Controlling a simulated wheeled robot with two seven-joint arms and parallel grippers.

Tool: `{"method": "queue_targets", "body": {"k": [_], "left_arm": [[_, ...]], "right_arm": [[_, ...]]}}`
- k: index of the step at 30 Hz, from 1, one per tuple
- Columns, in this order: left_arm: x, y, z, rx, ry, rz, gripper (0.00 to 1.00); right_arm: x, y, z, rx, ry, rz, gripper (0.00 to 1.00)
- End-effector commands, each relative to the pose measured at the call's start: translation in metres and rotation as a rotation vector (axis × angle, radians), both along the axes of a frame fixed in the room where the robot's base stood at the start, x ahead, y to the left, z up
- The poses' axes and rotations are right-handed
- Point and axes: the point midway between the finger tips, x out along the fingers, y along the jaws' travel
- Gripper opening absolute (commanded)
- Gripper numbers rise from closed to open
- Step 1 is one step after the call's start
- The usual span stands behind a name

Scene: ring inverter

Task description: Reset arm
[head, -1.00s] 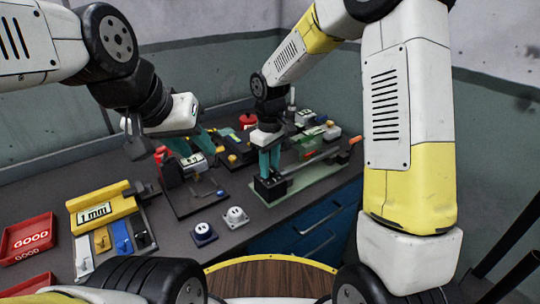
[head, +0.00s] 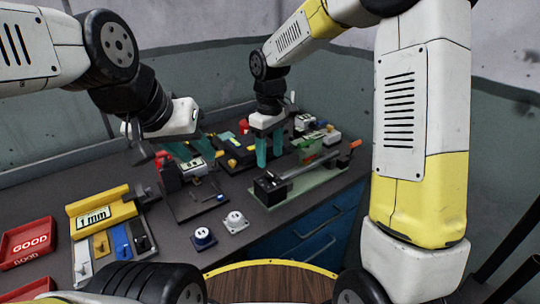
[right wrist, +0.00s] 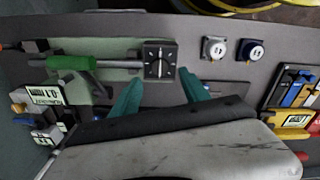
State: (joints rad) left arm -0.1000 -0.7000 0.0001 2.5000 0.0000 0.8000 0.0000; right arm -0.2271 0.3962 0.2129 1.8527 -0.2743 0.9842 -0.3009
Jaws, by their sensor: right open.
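My right gripper (head: 269,150) has teal fingers spread apart and empty, above the bench beside a long fixture (head: 310,172) with a green base. In the right wrist view its fingers (right wrist: 160,92) are wide apart, just short of the fixture's black dial block (right wrist: 160,60). That block also shows clear of the fingers in the head view (head: 271,188). My left gripper (head: 190,150) hangs over a small device with a red part (head: 170,172). Its teal fingers look apart with nothing seen between them; the tips are partly lost against the device.
A yellow 1 mm gauge holder (head: 100,212) and a red GOOD tray (head: 28,243) are at left. Blue drawers (head: 312,240) lie below the bench edge.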

Motion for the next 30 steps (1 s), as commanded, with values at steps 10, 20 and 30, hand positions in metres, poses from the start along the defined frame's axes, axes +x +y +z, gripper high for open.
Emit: {"method": "queue_targets", "body": {"k": [10,20,30], "left_arm": [[0.0,0.0,0.0,0.0,0.0,0.0,0.36],[0.0,0.0,0.0,0.0,0.0,0.0,0.36],[0.0,0.0,0.0,0.0,0.0,0.0,0.36]], "right_arm": [[0.0,0.0,0.018,0.0,0.0,0.0,0.53],[-0.01,-0.016,0.038,0.014,-0.036,-0.054,0.53],[-0.088,-0.093,0.113,0.147,-0.228,-0.4,0.53]]}}
